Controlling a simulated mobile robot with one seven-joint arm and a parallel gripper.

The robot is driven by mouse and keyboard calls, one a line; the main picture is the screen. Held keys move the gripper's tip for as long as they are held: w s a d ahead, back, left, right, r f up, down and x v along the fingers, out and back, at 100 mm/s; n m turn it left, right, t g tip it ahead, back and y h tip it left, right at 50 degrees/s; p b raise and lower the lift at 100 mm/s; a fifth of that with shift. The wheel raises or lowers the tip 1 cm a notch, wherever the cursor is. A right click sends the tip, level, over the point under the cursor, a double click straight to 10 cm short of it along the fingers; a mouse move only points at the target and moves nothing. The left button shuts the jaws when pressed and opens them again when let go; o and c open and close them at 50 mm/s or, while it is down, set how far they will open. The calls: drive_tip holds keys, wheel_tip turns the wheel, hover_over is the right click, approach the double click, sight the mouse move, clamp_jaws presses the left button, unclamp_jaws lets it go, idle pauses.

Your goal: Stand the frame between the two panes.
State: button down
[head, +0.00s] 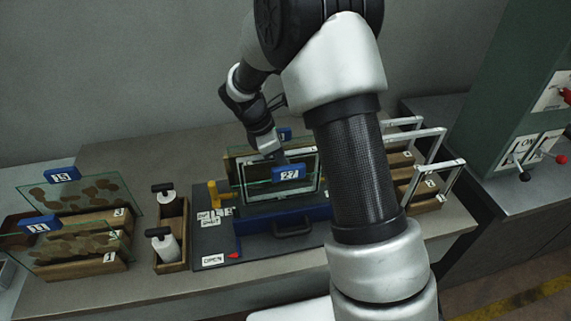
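A front glass pane with a blue tag (289,173) reading 27 stands upright in the blue-edged fixture (262,220). A second blue tag (284,134) shows behind it, on what looks like a rear pane. A white frame (321,172) shows upright through the glass, seemingly between the two panes. Whether it is fully seated cannot be seen. My gripper (270,155) points down at the frame's top edge, close to or touching it. Its fingertips are small and partly hidden, so its grip is unclear.
More white frames (443,166) stand in wooden racks at the right, partly behind my arm. Tagged panes (88,205) stand in wooden racks at the left. A yellow clamp-like part (213,194) and an OPEN label (213,260) are by the fixture.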

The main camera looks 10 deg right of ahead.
drive_tip(key=shift+s+f+b, duration=0.1)
drive_tip(key=shift+f+b, duration=0.2)
drive_tip(key=shift+f, duration=0.3)
drive_tip(key=c, duration=1.8)
unclamp_jaws()
drive_tip(key=shift+s+f, duration=0.1)
drive_tip(key=shift+s, duration=0.05)
drive_tip(key=shift+o, duration=0.2)
drive_tip(key=v, duration=0.8)
drive_tip(key=p+v, duration=0.1)
drive_tip(key=v, duration=0.4)
drive_tip(key=shift+w+d+r, duration=0.2)
drive_tip(key=shift+d, duration=0.1)
drive_tip(key=s+d+r+m+t+y, duration=0.2)
drive_tip(key=s+r+m, duration=0.4)
drive_tip(key=s, duration=0.3)
drive_tip(key=s+d+r+m+t+y, duration=0.1)
drive_tip(key=s+d+r+m, duration=0.1)
drive_tip(key=s+r+m, duration=0.55)
drive_tip(key=s+f+m+t+y, duration=0.1)
drive_tip(key=s+m, duration=0.3)
drive_tip(key=s, duration=0.4)
drive_tip(key=shift+s+d+f+t+y, duration=0.3)
drive_tip(key=shift+f+t, duration=0.35)
drive_tip(key=shift+t, duration=0.15)
